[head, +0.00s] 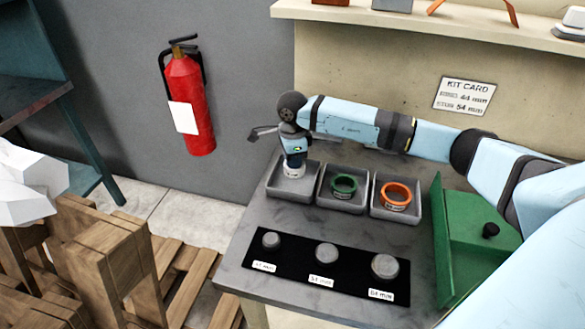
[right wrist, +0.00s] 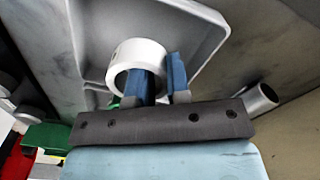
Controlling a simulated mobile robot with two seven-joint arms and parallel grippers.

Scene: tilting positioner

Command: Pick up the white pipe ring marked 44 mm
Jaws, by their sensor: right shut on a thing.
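The white pipe ring (head: 293,170) is at the left grey tray (head: 277,192), under my right gripper (head: 293,163). In the right wrist view the white ring (right wrist: 137,64) shows with its open end towards the camera. The blue fingers of my right gripper (right wrist: 160,82) are shut on the ring's wall, one finger inside the opening and one outside. The tray (right wrist: 205,45) lies behind the ring. I cannot tell whether the ring touches the tray floor. Its size marking is too small to read. My left gripper is not in view.
A green ring (head: 344,186) and an orange ring (head: 396,196) sit in the trays to the right. A black mat (head: 296,270) with several grey discs lies in front. A green angled fixture (head: 470,235) stands at the right. The wall card (head: 465,96) lists 44 mm and 54 mm.

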